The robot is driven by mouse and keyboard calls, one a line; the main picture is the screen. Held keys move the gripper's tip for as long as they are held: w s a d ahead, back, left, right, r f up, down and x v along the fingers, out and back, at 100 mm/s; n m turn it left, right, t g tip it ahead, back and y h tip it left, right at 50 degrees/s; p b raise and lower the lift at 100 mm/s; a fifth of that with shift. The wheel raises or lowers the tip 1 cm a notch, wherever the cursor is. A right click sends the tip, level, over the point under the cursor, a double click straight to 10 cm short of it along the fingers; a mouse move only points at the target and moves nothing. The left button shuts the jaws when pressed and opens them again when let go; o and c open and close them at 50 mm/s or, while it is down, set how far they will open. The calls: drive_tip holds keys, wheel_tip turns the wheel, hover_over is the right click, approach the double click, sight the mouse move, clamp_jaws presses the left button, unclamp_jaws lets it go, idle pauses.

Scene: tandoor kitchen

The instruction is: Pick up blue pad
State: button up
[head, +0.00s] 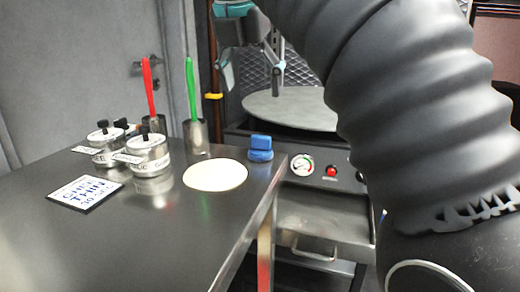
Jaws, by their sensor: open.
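The blue pad (260,154) is a small block with a raised blue grip on top. It rests near the right edge of the dark metal table (110,240), just right of a round cream disc. My gripper (252,78) is at the top centre of the head view, above the blue pad and apart from it. Its two fingers are spread, with nothing between them. My arm covers much of the right side of the view.
Two lidded metal tins (152,158), a printed card (86,193) and the cream disc (215,175) are on the table. Metal cups hold red and green-handled tools (191,90). A unit with a gauge (302,165) and round plate (292,106) stands right.

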sight(260, 136)
drive_tip(key=shift+n, duration=0.4)
drive_tip(key=x, duration=0.2)
drive_tip(key=b+x, duration=0.1)
drive_tip(key=x, duration=0.2)
drive_tip(key=b+x, duration=0.1)
drive_tip(key=x, duration=0.2)
drive_tip(key=shift+w+a, duration=0.1)
drive_tip(key=shift+a, duration=0.15)
drive_tip(key=shift+b+x, duration=0.8)
drive_tip(key=shift+x, duration=1.85)
drive_tip(key=shift+d, duration=0.2)
drive_tip(key=shift+c, duration=0.2)
drive_tip(key=c, duration=1.3)
drive_tip(key=shift+c, duration=0.2)
drive_tip(key=shift+r, duration=0.1)
